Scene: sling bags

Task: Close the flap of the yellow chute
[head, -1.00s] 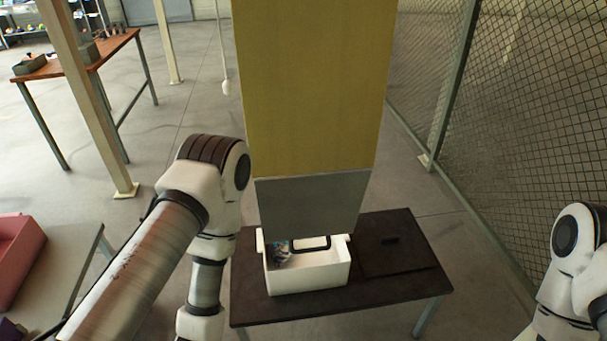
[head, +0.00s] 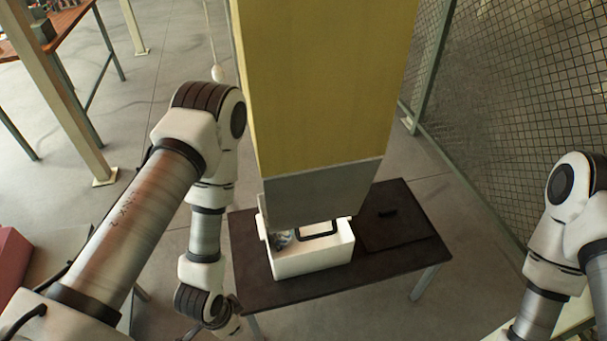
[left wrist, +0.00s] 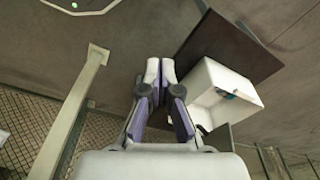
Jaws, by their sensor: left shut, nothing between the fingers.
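The yellow chute (head: 325,80) stands upright in the middle of the head view. Its grey flap (head: 320,188) hangs at the lower end, above a white bin (head: 312,263). A black loop handle (head: 318,230) shows just below the flap's edge; I cannot tell what it is fixed to. My left gripper (left wrist: 160,72) is shut and empty, fingers together, in the left wrist view. In the head view its wrist is at the bottom, left of the dark table and apart from the flap. My right arm shows at the right edge; its gripper is out of frame.
The white bin holds a small patterned item (head: 281,240) and stands on a dark table (head: 385,268). A flat dark panel (head: 395,228) lies right of the bin. A mesh fence (head: 500,130) stands at the right. A beige post (head: 60,90) stands at the left.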

